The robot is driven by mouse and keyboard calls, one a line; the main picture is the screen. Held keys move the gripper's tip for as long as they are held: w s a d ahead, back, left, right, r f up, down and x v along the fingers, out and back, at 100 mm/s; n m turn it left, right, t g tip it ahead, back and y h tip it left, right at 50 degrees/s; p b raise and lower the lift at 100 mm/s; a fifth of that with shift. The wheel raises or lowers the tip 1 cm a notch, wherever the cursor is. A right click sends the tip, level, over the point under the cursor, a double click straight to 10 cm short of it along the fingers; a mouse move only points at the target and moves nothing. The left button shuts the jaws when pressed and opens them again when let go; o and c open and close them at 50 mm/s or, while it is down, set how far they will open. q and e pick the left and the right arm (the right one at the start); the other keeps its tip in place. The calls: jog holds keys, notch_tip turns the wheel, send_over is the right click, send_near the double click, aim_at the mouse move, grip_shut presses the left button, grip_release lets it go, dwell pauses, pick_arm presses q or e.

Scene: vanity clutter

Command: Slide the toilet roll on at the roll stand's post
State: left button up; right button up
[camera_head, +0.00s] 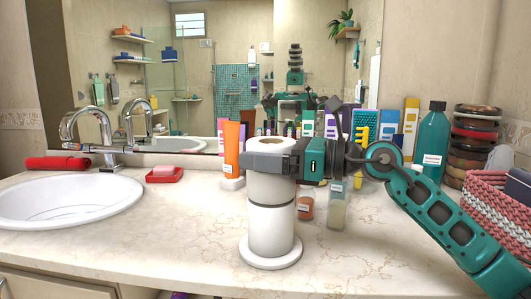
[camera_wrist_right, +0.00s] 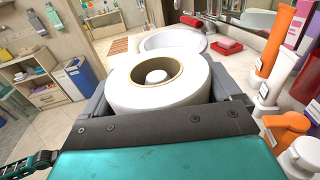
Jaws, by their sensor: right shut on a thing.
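The white toilet roll (camera_head: 270,188) is upright, and my right gripper (camera_head: 272,160) is shut around its upper part. In the right wrist view the roll (camera_wrist_right: 135,97) sits between the fingers of the gripper (camera_wrist_right: 160,95). The rounded white top of the stand's post (camera_wrist_right: 157,76) shows inside its brown core, so the roll is around the post. Below the held roll is another white cylinder (camera_head: 270,230), seemingly a second roll, with a thin dark line between them. The roll stand's round base (camera_head: 270,254) rests on the counter. My left gripper is not in view.
An orange tube (camera_head: 231,148) stands just left of the gripper. The sink (camera_head: 65,203) and red soap dish (camera_head: 164,175) are left. The counter front beside the base is clear.

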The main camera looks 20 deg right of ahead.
jog(key=shift+f, duration=0.25)
jog(key=o, duration=0.8)
jog(key=shift+b+v, duration=2.25)
jog(key=shift+v, duration=4.2)
jog(key=shift+r, duration=0.1)
